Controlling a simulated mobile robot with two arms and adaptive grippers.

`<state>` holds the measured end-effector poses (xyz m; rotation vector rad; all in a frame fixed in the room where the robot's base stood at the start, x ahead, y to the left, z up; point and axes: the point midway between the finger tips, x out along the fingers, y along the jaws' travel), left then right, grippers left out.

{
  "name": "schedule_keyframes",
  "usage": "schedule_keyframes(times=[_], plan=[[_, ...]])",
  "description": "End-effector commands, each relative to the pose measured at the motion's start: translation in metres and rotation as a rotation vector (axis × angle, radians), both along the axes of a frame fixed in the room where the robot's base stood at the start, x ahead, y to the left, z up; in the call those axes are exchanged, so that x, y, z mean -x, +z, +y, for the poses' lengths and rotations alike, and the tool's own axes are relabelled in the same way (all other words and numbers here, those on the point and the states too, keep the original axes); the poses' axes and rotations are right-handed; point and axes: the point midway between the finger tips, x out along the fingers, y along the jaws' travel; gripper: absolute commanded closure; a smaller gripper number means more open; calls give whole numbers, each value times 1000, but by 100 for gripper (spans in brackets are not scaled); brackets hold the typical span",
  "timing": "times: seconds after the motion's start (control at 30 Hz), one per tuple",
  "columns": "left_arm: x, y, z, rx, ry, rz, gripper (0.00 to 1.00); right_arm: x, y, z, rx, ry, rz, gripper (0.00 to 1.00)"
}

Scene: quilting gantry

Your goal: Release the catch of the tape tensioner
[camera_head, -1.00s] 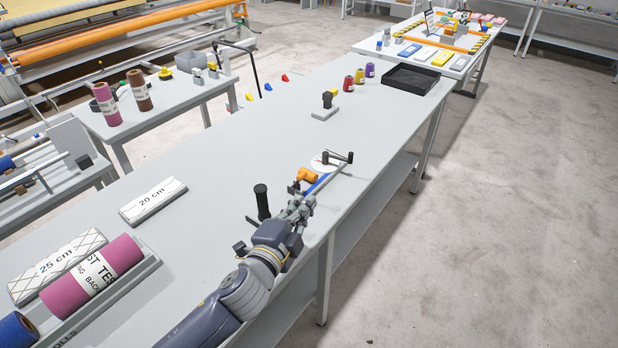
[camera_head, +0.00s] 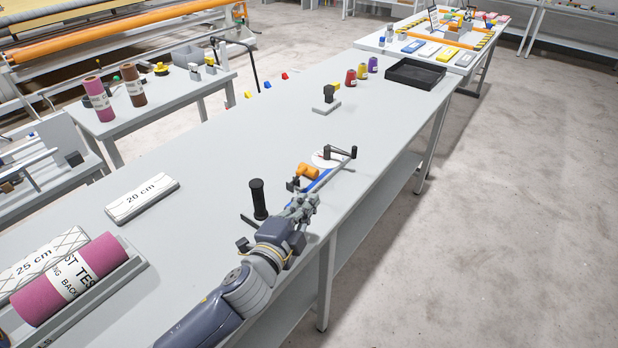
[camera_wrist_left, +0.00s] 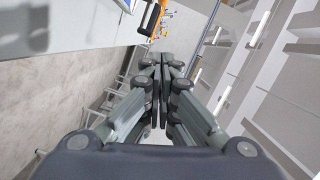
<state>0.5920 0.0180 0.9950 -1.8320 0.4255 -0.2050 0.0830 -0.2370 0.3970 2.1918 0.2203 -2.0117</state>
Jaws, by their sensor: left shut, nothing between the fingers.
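The tape tensioner stands on the long grey table near its right edge. I see an orange part (camera_head: 309,170), a blue strip (camera_head: 320,180), a black crank (camera_head: 342,152) and a white disc (camera_head: 322,159). I cannot make out the catch. My left gripper (camera_head: 304,200) is shut and empty, close to the near end of the blue strip and partly in front of it. Whether it touches is unclear. My right gripper is not in view.
A black upright handle (camera_head: 258,198) stands just left of my left gripper. A 20 cm block (camera_head: 142,199) and a pink roll (camera_head: 70,280) lie further left. Thread cones (camera_head: 362,70) and a black tray (camera_head: 416,75) are at the far end. The mid-table is mostly clear.

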Motion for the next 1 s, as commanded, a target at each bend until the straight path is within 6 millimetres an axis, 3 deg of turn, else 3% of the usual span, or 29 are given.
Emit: schedule_keyframes(times=[0.6, 0.8, 1.0], plan=[[-89, -10, -38, 0, 0, -3, 100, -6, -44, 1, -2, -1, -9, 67], [-105, -18, -15, -2, 2, 0, 100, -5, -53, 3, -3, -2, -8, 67], [-110, -20, -7, -1, 0, 0, 100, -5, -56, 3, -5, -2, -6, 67]])
